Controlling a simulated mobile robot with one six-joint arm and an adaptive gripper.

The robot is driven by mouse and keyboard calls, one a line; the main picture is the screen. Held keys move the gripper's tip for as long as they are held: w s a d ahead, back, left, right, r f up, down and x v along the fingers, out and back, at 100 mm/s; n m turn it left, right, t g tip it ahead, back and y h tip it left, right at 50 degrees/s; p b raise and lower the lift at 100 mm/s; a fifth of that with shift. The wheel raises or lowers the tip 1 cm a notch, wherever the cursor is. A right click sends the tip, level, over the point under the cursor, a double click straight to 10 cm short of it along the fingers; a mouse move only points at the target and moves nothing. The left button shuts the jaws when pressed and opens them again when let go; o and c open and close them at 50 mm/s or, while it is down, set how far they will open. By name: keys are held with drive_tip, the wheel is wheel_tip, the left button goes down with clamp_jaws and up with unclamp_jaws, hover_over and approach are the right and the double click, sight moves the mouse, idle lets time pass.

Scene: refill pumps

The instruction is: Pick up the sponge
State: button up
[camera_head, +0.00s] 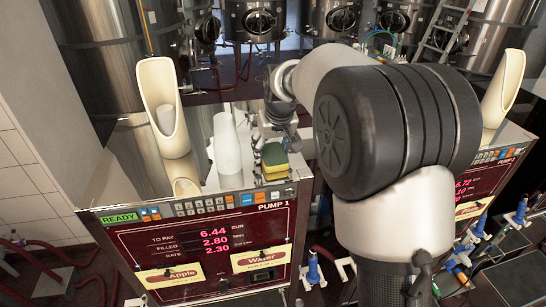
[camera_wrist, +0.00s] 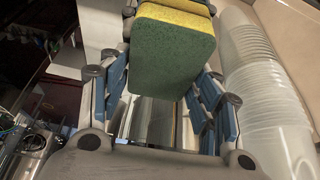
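The sponge (camera_head: 277,172) is a yellow block with a dark green face. It is at the front edge of the Pump 1 counter in the head view, left of my arm. My gripper (camera_head: 268,140) is just behind and above it, partly blurred against the metal there. In the wrist view the sponge (camera_wrist: 172,55) shows its green face between the far ends of my gripper's blue-padded fingers (camera_wrist: 163,75). The fingers are spread, with a small gap at the left of the sponge. Contact on the right side is unclear.
A cream dispenser (camera_head: 163,110) stands farther left. The Pump 1 panel (camera_head: 210,245) lies below the sponge.

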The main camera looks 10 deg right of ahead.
sight(272, 151)
drive_tip(key=shift+c, duration=1)
drive_tip(key=shift+r, duration=0.45)
wheel_tip(272, 151, up, 19)
drive_tip(key=p, duration=0.2)
drive_tip(key=shift+o, duration=0.8)
drive_tip(key=c, duration=0.4)
